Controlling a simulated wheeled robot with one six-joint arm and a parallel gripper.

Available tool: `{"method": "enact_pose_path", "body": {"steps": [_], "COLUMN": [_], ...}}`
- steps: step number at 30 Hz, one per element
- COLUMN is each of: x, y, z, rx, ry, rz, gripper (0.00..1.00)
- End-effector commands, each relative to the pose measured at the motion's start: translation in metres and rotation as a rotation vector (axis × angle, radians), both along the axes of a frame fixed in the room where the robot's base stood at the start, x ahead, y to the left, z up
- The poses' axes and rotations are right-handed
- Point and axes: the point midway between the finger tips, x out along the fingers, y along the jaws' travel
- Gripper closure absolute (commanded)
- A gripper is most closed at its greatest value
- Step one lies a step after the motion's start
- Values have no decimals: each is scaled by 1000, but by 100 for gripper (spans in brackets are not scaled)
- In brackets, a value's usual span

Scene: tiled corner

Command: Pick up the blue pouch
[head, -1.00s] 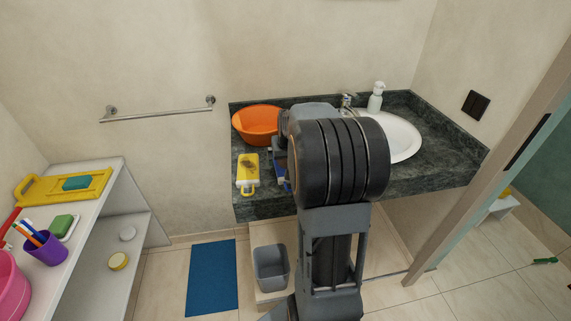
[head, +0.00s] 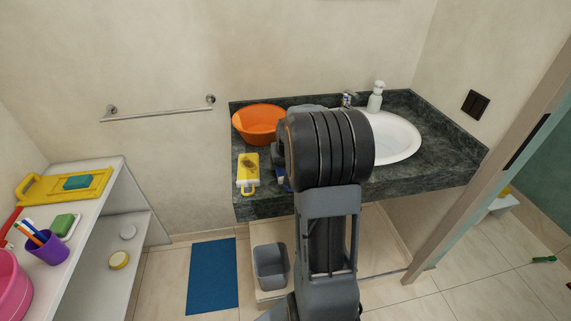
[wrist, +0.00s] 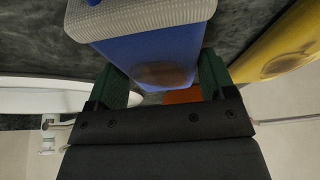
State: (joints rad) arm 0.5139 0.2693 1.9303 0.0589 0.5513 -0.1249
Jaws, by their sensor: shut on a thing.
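The blue pouch (wrist: 150,55) fills the top middle of the wrist view, with a pale grey textured face and a brownish oval patch on its blue side. My gripper (wrist: 163,80) has one green-and-black finger on each side of it and is shut on it. In the head view only a small blue bit of the pouch (head: 283,181) shows at the front of the counter, beside my arm. My arm hides the rest of it and the gripper there. I cannot tell whether the pouch is clear of the counter.
The dark stone counter (head: 430,165) holds an orange bowl (head: 259,124), a stained yellow item (head: 248,172), a white sink (head: 397,140) and a soap dispenser (head: 375,97). A grey bin (head: 270,268) and blue mat (head: 213,278) are below. A white shelf (head: 95,215) stands left.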

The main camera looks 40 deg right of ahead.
Motion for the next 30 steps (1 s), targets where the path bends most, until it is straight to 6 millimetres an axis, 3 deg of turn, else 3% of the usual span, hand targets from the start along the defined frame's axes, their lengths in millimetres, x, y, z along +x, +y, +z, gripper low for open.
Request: {"method": "enact_pose_path", "body": {"steps": [3, 11, 17, 21, 30], "x": [0, 0, 1, -2, -52], "y": [0, 0, 0, 1, 21], "z": [0, 1, 15, 36, 95], "rx": [0, 0, -1, -2, -3], "ry": [0, -1, -3, -5, -6], "rz": [0, 0, 0, 0, -1], "gripper": [47, 47, 47, 47, 47]}}
